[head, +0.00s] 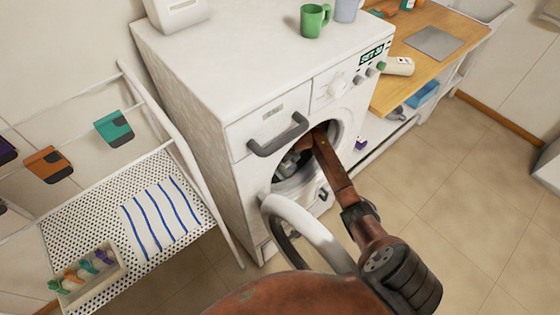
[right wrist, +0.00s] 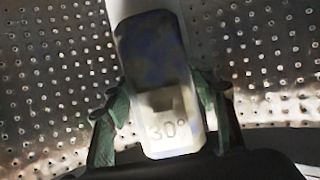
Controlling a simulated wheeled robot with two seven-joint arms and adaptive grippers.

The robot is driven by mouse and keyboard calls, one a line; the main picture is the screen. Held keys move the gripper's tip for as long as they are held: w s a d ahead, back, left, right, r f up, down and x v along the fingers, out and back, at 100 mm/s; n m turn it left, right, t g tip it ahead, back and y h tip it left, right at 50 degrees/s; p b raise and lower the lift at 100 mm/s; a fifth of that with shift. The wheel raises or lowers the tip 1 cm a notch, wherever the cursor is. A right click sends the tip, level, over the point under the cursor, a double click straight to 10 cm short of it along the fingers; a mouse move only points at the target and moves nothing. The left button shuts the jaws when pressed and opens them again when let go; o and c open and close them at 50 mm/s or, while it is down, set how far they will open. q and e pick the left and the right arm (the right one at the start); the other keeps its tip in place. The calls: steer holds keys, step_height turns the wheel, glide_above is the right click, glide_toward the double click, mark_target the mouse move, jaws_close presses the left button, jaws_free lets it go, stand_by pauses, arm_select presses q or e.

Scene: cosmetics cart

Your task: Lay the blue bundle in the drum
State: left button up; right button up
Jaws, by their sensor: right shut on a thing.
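The washing machine's drum (head: 290,183) lies behind the round opening in the front of the white machine; its perforated metal wall fills the right wrist view (right wrist: 50,80). My right arm reaches through the opening, and its gripper is mostly hidden there in the head view. In the right wrist view my right gripper (right wrist: 162,115) has its green fingers shut on the sides of the blue bundle (right wrist: 153,50), which shows a dark blue patch and a pale band marked 30°. The bundle is inside the drum; whether it touches the wall I cannot tell. My left gripper is out of view.
The round door (head: 305,218) stands open below the opening, close to my right arm. A white rack (head: 85,230) with a striped cloth stands left. A green mug (head: 314,20) is on the machine. A wooden counter (head: 415,75) is at right, with a blue item (head: 424,94) below.

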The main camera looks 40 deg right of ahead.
steer(key=shift+w+r, duration=0.1)
steer(key=o, duration=0.9)
steer(key=shift+f, duration=0.2)
steer(key=shift+c, duration=0.2)
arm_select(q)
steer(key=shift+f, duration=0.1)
arm_select(e)
steer(key=o, duration=0.4)
steer(key=shift+o, duration=0.2)
steer(key=shift+r, duration=0.3)
steer(key=p+v, duration=0.1)
steer(key=v, duration=0.3)
steer(key=shift+d+r+p, duration=0.1)
steer(key=shift+r+p, duration=0.1)
steer(key=shift+p, duration=0.1)
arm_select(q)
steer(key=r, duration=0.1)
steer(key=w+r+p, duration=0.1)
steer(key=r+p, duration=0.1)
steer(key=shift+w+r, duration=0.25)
arm_select(e)
steer(key=s, duration=1.2)
steer(key=shift+s+d+r, duration=0.15)
steer(key=shift+s+d, duration=0.05)
steer(key=shift+d, duration=0.1)
